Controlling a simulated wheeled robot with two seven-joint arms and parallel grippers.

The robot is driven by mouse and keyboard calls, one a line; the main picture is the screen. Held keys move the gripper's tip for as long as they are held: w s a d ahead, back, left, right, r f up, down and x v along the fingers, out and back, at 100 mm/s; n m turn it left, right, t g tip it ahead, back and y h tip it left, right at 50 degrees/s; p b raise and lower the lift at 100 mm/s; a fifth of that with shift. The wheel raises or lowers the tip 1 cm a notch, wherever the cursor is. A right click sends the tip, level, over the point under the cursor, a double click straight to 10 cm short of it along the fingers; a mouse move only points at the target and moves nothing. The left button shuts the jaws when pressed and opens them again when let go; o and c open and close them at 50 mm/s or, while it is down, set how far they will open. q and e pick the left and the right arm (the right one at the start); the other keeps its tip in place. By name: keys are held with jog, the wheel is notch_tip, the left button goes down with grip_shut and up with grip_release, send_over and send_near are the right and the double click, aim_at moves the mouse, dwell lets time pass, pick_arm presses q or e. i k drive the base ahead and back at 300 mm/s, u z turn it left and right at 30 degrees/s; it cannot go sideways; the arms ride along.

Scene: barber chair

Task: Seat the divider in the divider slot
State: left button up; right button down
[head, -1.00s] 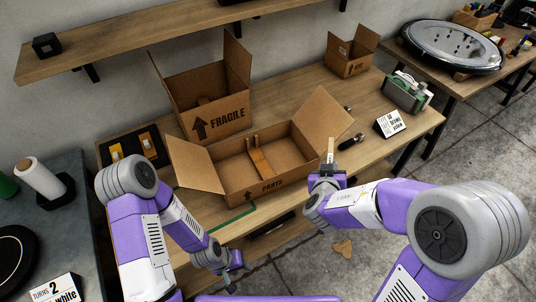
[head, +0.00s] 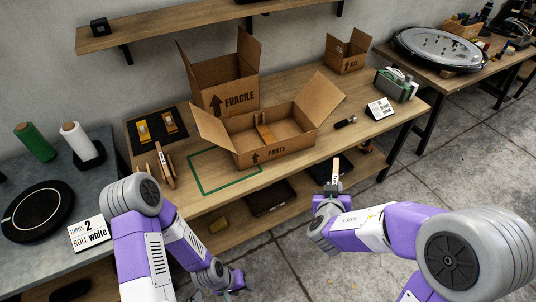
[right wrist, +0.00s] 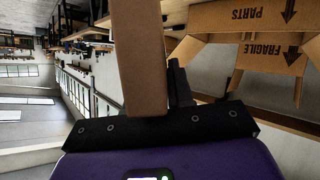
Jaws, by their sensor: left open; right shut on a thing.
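The divider (head: 335,168) is a thin tan strip standing upright in my right gripper (head: 333,184), in front of the table. In the right wrist view the divider (right wrist: 139,60) rises from the jaws (right wrist: 150,118), which are shut on it. The open cardboard PARTS box (head: 278,153) stands on the table, up and left of that gripper. Inside it a tan upright piece (head: 264,128) shows near the back; I cannot make out the divider slot itself. My left gripper (head: 235,284) is open and empty, low in front of the table.
A FRAGILE box (head: 238,98) stands behind the PARTS box. A green outline (head: 207,194) lies to its left, beside a small wooden rack (head: 164,170). A dark handled tool (head: 345,122) and a sign card (head: 379,108) lie to the right. A shelf (head: 195,24) hangs above.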

aim_at(269, 140)
jog(key=k, duration=0.15)
jog(key=z, duration=2.15)
jog(key=i, duration=2.35)
jog(key=u, duration=3.75)
jog(key=i, duration=1.05)
